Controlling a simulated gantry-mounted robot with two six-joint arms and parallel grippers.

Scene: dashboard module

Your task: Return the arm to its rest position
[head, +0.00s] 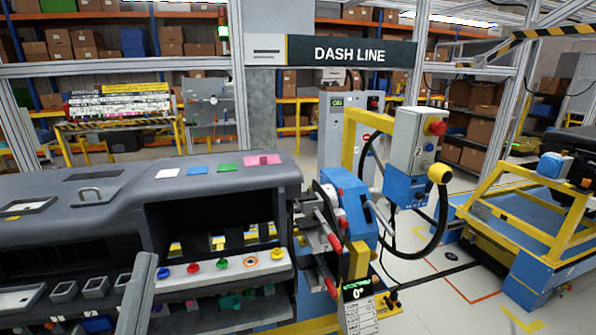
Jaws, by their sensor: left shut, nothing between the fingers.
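My right gripper is not in view.
A light strip with coloured knobs (222,263) lies in the module's opening. White, blue, green and pink patches (262,160) lie on top. A blue rotary fixture (350,200) and a control box with a red button (416,140) stand right of it. Beyond is a yellow-blue cart (535,215).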

